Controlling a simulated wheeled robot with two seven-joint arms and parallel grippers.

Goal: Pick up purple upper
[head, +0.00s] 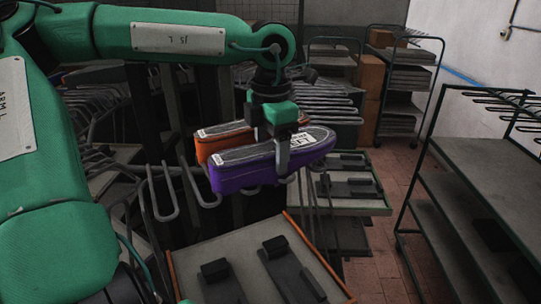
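My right gripper is not in view.
A tray with orange edges (235,261) and black blocks is in front. A green-edged tray (350,205) stands to the right. Bent metal prongs (160,195) stick out at left. A shelf rack (480,180) stands far right, with open brick floor (395,180) before it.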

